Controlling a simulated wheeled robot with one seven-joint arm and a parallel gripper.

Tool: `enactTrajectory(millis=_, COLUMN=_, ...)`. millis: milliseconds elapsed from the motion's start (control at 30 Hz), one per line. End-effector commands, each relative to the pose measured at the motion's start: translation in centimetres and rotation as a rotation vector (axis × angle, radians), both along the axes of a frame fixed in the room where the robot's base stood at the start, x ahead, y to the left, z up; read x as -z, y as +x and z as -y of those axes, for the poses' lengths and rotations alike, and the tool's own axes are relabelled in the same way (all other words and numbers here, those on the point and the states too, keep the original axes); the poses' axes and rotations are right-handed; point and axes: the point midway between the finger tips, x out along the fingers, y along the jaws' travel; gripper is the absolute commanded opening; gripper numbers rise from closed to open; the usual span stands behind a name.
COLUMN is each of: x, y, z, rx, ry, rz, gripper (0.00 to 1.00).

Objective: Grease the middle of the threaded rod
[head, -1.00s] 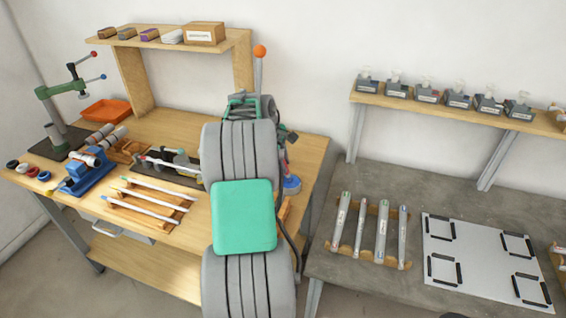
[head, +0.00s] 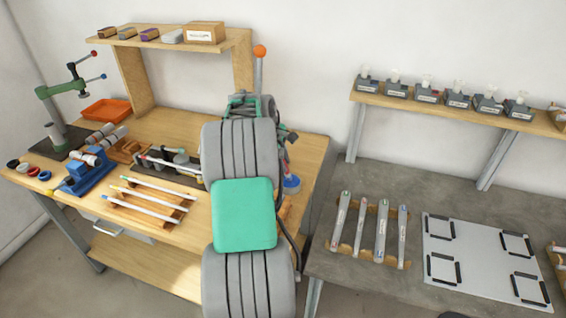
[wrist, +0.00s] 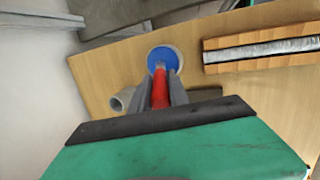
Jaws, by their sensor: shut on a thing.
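A silvery, rough-surfaced rod (wrist: 265,49), which looks like the threaded rod, lies along a wooden block (wrist: 215,45) at the right of the wrist view. My gripper (wrist: 160,78) is shut on a red, handle-like thing (wrist: 159,95). The far end of the red thing meets a round blue piece (wrist: 154,56); I cannot tell whether the two are joined. The rod is to the right of my gripper and apart from it. In the head view my arm hides the gripper and most of the rod's block; the blue piece (head: 291,182) shows beside the arm.
A grey hollow cylinder (wrist: 121,100) is left of my gripper. On the wooden bench (head: 300,150), a rack of pale rods (head: 150,190) and a blue vise-like fixture (head: 85,175) stand left. A grey table (head: 345,175) with tubes and a white board (head: 470,235) is right.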

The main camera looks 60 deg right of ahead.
Motion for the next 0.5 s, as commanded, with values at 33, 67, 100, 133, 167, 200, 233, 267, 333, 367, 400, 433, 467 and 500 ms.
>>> enactTrajectory(millis=33, x=-0.1, y=-0.1, z=-0.1, rx=0.0, ry=0.005, rz=-0.003, gripper=0.0)
enactTrajectory(millis=67, x=-0.4, y=-0.1, z=-0.1, rx=-0.001, ry=0.005, rz=-0.002, gripper=0.0)
enactTrajectory(millis=100, x=-0.8, y=-0.1, z=-0.1, rx=0.0, ry=0.005, rz=-0.002, gripper=0.0)
enactTrajectory(millis=133, x=-1.1, y=0.0, z=-0.1, rx=0.0, ry=0.004, rz=-0.002, gripper=0.0)
enactTrajectory(millis=167, x=-1.5, y=0.0, z=-0.1, rx=0.0, ry=0.004, rz=-0.002, gripper=0.0)
enactTrajectory(millis=200, x=-1.9, y=0.0, z=-0.1, rx=0.0, ry=0.003, rz=-0.002, gripper=0.0)
enactTrajectory(millis=233, x=-2.2, y=0.0, z=-0.1, rx=0.0, ry=0.003, rz=-0.002, gripper=0.0)
enactTrajectory(millis=267, x=-2.5, y=0.0, z=-0.1, rx=0.0, ry=0.003, rz=-0.002, gripper=0.0)
enactTrajectory(millis=333, x=-3.2, y=0.0, z=-0.1, rx=0.0, ry=0.002, rz=-0.002, gripper=0.0)
enactTrajectory(millis=367, x=-3.5, y=0.0, z=-0.1, rx=0.0, ry=0.002, rz=-0.002, gripper=0.0)
enactTrajectory(millis=400, x=-3.9, y=0.0, z=-0.1, rx=0.001, ry=0.002, rz=-0.001, gripper=0.0)
enactTrajectory(millis=433, x=-4.1, y=0.0, z=0.0, rx=0.001, ry=0.002, rz=-0.001, gripper=0.0)
enactTrajectory(millis=467, x=-4.4, y=0.0, z=0.0, rx=0.001, ry=0.002, rz=-0.001, gripper=0.0)
enactTrajectory(millis=500, x=-4.8, y=0.0, z=0.0, rx=0.001, ry=0.002, rz=-0.001, gripper=0.0)
